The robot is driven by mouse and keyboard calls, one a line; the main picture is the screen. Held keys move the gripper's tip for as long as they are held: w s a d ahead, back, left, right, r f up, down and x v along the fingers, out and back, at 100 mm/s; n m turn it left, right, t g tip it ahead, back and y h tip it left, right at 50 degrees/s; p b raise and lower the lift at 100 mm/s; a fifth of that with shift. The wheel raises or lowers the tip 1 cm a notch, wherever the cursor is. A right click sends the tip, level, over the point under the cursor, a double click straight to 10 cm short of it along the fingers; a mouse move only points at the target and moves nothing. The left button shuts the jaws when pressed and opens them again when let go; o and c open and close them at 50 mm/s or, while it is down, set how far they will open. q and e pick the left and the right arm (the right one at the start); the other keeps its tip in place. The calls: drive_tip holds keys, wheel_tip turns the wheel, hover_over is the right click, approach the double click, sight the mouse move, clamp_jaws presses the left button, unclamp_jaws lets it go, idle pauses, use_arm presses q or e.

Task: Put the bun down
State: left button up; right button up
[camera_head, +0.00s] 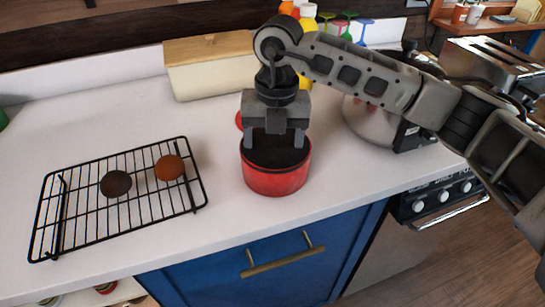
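An orange-brown bun (169,168) rests on a black wire rack (64,232) on the counter at the left. A dark brown, round bun-like piece (116,184) lies beside it on the same rack, to its left. My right gripper (274,142) points down over a red pot (275,181). Its fingers are spread apart at the pot's rim, and I see nothing between them. The pot's inside is dark and partly hidden by the gripper. My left gripper is not in view.
A bread box (208,79) with a wooden lid stands behind the pot. A rounded metal appliance (367,122) is to the right, under my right arm. The white counter (222,225) is clear between rack and pot; its front edge is close to both.

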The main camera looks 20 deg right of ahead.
sight(275, 159)
wheel_tip(275, 159, up, 8)
drive_tip(key=shift+d+r+b, duration=0.15)
drive_tip(key=shift+b, duration=0.3)
